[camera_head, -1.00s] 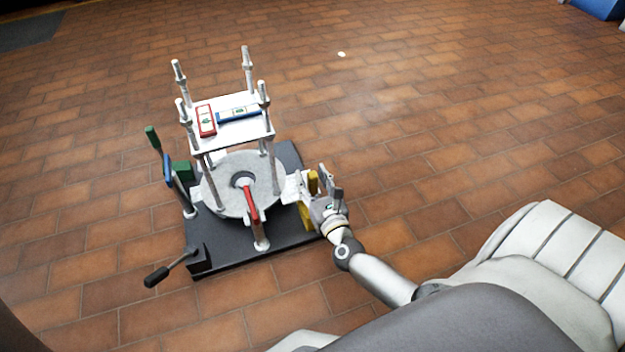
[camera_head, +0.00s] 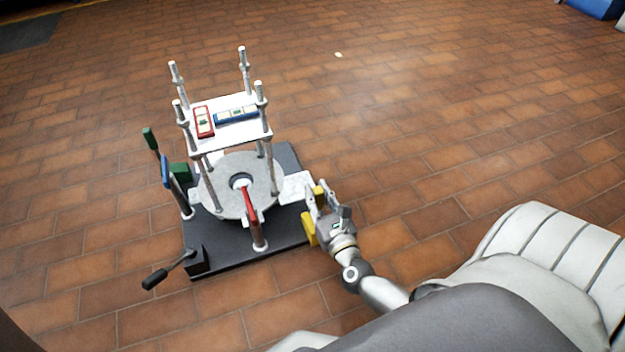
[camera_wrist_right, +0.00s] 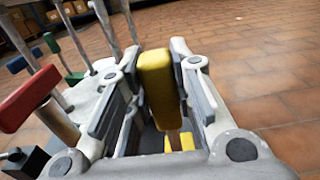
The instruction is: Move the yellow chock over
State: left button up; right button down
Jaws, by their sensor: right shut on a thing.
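The yellow chock (camera_head: 309,230) is at the right edge of the dark base plate (camera_head: 232,252). It is partly hidden by my right gripper (camera_head: 316,192). In the right wrist view the chock (camera_wrist_right: 157,88) stands upright between the two fingers of my right gripper (camera_wrist_right: 155,72), which is shut on it. A second yellow part shows lower between the fingers. I cannot tell whether the chock touches the plate or the floor. My left gripper is not in view.
On the plate stand a grey round flange (camera_head: 217,182), a red-handled lever (camera_head: 250,206), a white-topped post frame (camera_head: 228,130) and green and blue levers (camera_head: 166,172) at left. A black-knobbed lever (camera_head: 155,279) sticks out at front left.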

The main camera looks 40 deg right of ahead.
jog(key=shift+s+a+f, duration=0.1)
jog(key=shift+s+a, duration=0.1)
jog(key=shift+s, duration=0.2)
jog(key=c, duration=1.2)
grip_release()
jog(key=shift+s, duration=0.15)
jog(key=shift+c, duration=0.2)
jog(key=shift+r, duration=0.2)
jog(key=shift+d+r, duration=0.1)
jog(key=shift+r, duration=4.7)
jog(key=shift+r, duration=0.1)
